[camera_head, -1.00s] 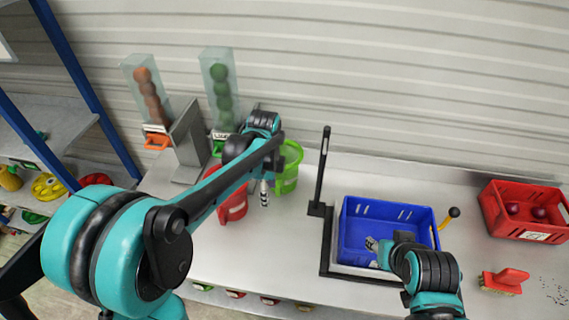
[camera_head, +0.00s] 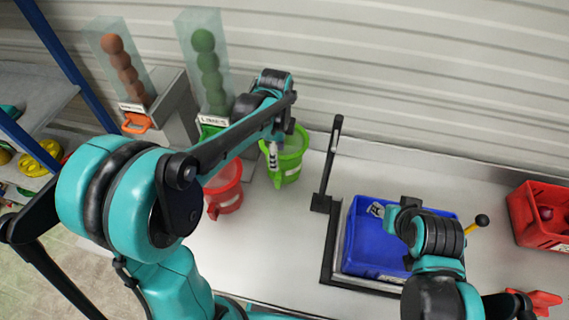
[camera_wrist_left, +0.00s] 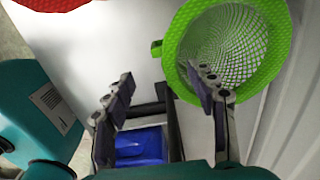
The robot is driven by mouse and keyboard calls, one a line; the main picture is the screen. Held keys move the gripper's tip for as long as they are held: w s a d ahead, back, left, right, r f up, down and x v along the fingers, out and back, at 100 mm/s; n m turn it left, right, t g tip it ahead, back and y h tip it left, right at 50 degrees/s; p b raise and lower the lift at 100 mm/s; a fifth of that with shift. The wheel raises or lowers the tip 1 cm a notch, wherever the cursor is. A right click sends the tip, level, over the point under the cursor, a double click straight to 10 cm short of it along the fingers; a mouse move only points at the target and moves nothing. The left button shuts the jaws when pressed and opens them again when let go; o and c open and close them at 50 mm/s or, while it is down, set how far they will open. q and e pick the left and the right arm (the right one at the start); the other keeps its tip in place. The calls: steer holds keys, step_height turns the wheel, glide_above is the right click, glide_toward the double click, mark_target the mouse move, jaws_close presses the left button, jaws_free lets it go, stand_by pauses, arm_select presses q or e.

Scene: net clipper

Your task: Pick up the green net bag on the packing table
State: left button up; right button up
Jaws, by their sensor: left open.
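The green net bag (camera_head: 288,165) stands open-mouthed on the table, right of the red net bag (camera_head: 226,190). The left wrist view shows its green rim (camera_wrist_left: 279,35) and pale mesh inside. My left gripper (camera_head: 273,158) is open and empty at the bag's left side. In the left wrist view, my left gripper (camera_wrist_left: 165,85) has one finger in front of the bag's lower rim and the other off to the left. I cannot tell whether it touches. My right gripper (camera_head: 376,210) is at the blue crate's upper left part; its jaws are too small to read.
The blue crate (camera_head: 375,262) sits in a dark frame with an upright post (camera_head: 331,160). Clear tubes of orange balls (camera_head: 124,62) and green balls (camera_head: 208,62) stand behind at left. A red crate (camera_head: 525,215) is at far right. Bare table lies between the bags and crate.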

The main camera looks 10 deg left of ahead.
mark_target(278, 174)
arm_select(q)
steer(key=f+b, duration=0.2)
steer(key=f, duration=0.1)
steer(key=shift+w, duration=0.35)
steer(key=shift+f+b, duration=0.65)
steer(key=shift+b, duration=0.05)
steer(key=shift+f, duration=0.2)
step_height(278, 174, down, 8)
steer(key=shift+r+b, duration=0.25)
steer(key=shift+b, duration=0.95)
steer(key=shift+s, duration=0.1)
steer(key=c, duration=1)
